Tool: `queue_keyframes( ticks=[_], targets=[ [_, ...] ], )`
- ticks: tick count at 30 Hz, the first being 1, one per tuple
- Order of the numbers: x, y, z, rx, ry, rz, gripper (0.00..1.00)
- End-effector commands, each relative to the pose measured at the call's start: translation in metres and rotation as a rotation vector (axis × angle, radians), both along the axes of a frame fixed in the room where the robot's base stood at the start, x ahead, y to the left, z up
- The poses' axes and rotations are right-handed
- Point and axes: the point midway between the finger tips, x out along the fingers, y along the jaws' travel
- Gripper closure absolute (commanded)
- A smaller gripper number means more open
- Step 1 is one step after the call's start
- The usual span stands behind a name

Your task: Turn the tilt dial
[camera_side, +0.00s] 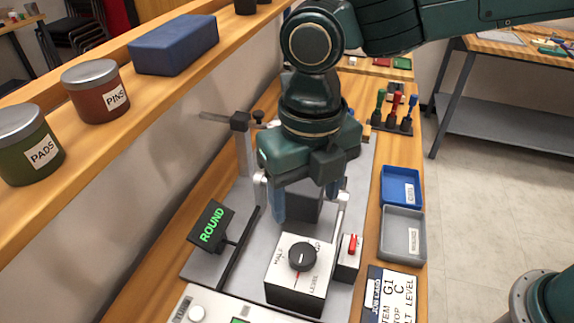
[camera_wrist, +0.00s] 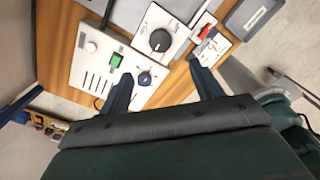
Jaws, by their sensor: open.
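A black round dial (camera_side: 302,257) with a pale pointer line sits on top of a white-faced box (camera_side: 294,296), with print around it. It also shows in the wrist view (camera_wrist: 159,40). The print is too small to read fully, so I cannot confirm that it says tilt. A smaller dark blue knob (camera_wrist: 145,78) is on the white panel (camera_wrist: 95,72) beside it. My gripper (camera_side: 307,207) is open and empty, above and behind the box in the side view. Its two blue fingers stand apart in the wrist view (camera_wrist: 161,80), touching neither dial.
A red-switch box (camera_side: 348,257) stands right of the dial box. A sign reading ROUND (camera_side: 211,226) stands left. A printed card (camera_side: 391,297), a grey tray (camera_side: 402,234) and a blue tray (camera_side: 401,187) line the right edge. A shelf (camera_side: 110,150) runs along the left.

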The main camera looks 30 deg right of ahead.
Motion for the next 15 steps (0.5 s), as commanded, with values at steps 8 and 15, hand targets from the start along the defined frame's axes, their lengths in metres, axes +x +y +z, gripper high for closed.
queue_keyframes(
  ticks=[8, 15],
  targets=[
    [0.0, -0.001, -0.018, -0.002, 0.002, -0.002, 0.35],
    [0.0, -0.001, -0.051, -0.003, 0.003, -0.003, 0.35]
  ],
)
